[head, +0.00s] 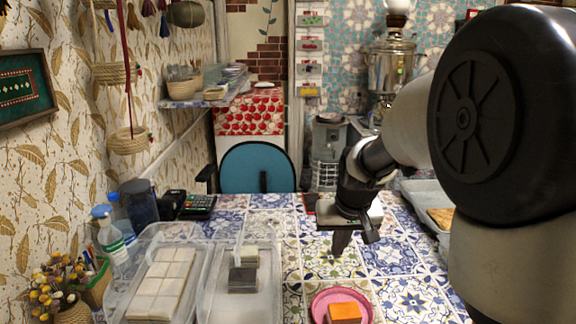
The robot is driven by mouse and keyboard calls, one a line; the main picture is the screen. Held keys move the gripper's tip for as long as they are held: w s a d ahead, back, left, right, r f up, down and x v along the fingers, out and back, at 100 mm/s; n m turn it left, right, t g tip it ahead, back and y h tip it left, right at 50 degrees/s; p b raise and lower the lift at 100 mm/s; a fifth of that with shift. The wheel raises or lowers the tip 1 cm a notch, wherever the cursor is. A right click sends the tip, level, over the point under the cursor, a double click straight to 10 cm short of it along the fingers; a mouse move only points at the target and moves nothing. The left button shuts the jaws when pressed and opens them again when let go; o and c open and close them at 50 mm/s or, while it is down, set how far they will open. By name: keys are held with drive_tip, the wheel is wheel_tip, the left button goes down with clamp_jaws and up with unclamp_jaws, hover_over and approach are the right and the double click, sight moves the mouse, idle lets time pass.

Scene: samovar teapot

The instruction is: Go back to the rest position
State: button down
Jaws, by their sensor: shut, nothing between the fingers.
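My gripper (354,240) points down over the tiled table (408,292), right of the picture's middle. Its fingers are shut with nothing between them. My arm reaches in from the right and hides part of the table and the back right. A samovar (392,68) with a white top stands at the back, partly behind my arm. A pink plate (362,297) with an orange-topped block (344,313) lies at the front, nearer than the gripper and apart from it.
Clear containers (208,310) holding pale and dark blocks stand at front left. A tray (424,190) lies at right. A blue chair (257,167) stands behind the table.

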drive_tip(key=s+r+t, duration=0.1)
drive_tip(key=s+r, duration=0.4)
drive_tip(key=s, duration=0.7)
drive_tip(key=s+r+t, duration=0.1)
drive_tip(key=s+r, duration=0.4)
drive_tip(key=s, duration=0.8)
wheel_tip(320, 180, up, 19)
drive_tip(key=p, duration=2)
drive_tip(key=shift+w+r, duration=0.15)
drive_tip(key=shift+w, duration=0.05)
